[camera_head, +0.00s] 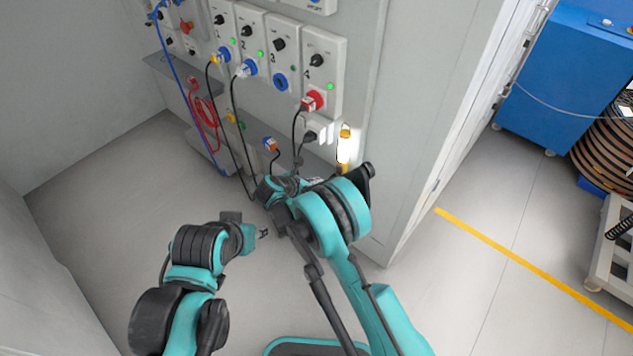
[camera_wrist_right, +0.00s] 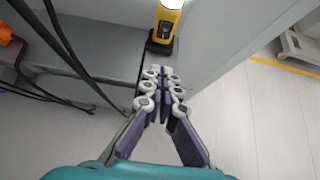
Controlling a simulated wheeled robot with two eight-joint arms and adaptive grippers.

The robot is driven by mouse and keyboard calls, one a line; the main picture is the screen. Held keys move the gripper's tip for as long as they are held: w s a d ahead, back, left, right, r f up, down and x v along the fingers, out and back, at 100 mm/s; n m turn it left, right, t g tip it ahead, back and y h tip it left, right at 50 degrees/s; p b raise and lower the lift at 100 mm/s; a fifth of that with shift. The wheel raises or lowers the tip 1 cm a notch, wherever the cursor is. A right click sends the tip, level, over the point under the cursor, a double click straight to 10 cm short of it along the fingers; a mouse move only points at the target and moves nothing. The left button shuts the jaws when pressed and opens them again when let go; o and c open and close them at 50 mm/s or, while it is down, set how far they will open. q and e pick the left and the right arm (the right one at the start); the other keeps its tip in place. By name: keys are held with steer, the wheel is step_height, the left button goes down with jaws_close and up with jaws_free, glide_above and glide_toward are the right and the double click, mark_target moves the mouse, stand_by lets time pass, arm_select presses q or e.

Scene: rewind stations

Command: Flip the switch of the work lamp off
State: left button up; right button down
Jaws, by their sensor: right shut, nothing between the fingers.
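The work lamp (camera_head: 344,148) is yellow with a bright, lit white section and stands upright by the right end of the wall panel. In the right wrist view the yellow lamp body (camera_wrist_right: 168,20) stands on a dark base on a grey ledge, with a dark patch on its front that may be the switch. My right gripper (camera_wrist_right: 161,72) is shut and empty, its fingertips just in front of the lamp base and apparently apart from it. In the head view the right arm partly hides the lamp's lower end. My left gripper (camera_head: 264,233) hangs low over the floor, away from the lamp; its opening is unclear.
Numbered socket boxes (camera_head: 318,62) with knobs and plugs line the wall. Black cables (camera_wrist_right: 62,50) hang left of my right gripper. A grey cabinet side (camera_head: 420,110) rises right of the lamp. The floor (camera_head: 100,200) is open at left.

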mark_target(338, 170)
steer(key=b+x, duration=0.2)
steer(key=x, duration=0.4)
steer(key=shift+f, duration=0.25)
steer(key=w+d, duration=0.1)
steer(key=w+d+b, duration=0.1)
steer(key=w, duration=0.1)
steer(key=shift+w+d+r+b, duration=0.25)
steer(key=shift+w+d+b, duration=0.05)
steer(key=shift+w, duration=0.1)
steer(key=shift+w+d+r+g+y+p, duration=0.4)
steer(key=shift+g+y+p, duration=0.1)
steer(key=shift+g+p, duration=0.35)
steer(key=shift+s+a+f, duration=0.1)
steer(key=shift+a+f, duration=0.05)
steer(key=shift+f, duration=0.15)
steer(key=shift+r, duration=0.1)
steer(key=shift+r, duration=0.7)
